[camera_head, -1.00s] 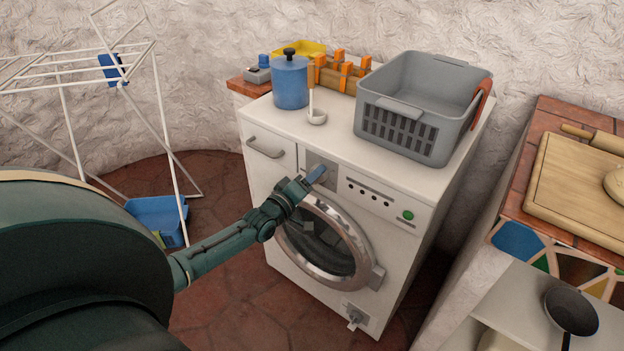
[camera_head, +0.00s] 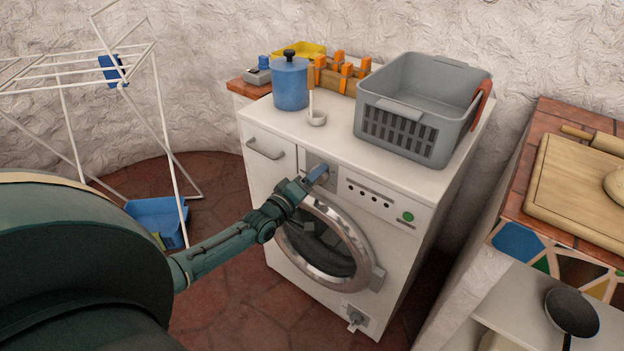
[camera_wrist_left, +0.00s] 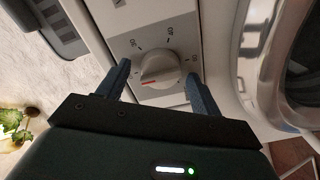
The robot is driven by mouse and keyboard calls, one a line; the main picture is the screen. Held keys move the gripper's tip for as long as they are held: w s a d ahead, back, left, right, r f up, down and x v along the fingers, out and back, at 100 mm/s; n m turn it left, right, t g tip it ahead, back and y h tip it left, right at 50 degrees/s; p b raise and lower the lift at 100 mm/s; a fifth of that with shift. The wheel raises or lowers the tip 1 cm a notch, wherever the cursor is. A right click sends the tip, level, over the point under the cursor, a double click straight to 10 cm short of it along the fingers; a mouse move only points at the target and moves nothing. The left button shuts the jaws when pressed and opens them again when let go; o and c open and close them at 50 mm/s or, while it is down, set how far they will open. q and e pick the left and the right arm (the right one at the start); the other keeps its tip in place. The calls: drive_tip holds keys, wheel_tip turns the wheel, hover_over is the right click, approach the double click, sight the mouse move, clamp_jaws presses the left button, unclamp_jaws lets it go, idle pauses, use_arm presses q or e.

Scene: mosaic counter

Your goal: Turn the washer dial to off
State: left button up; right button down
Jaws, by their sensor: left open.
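The white washer (camera_head: 390,239) stands against the wall, with a round glass door on its front. Its dial (camera_wrist_left: 158,69) shows in the left wrist view as a round pale knob with a red pointer mark, on a grey panel with printed marks around it. My left gripper (camera_head: 318,175) is at this panel in the head view, and its arm hides the dial there. In the left wrist view the blue fingers of my left gripper (camera_wrist_left: 160,82) are apart, one on each side of the dial. I cannot tell whether they touch it. My right gripper is not in view.
A drying rack (camera_head: 70,75) stands at the left. A tiled counter (camera_head: 528,205) with a cutting board (camera_head: 575,172) is at the right.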

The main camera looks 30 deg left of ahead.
use_arm(q)
drive_tip(key=s+a+p, duration=0.1)
drive_tip(key=s, duration=1.2)
drive_tip(key=shift+s, duration=0.15)
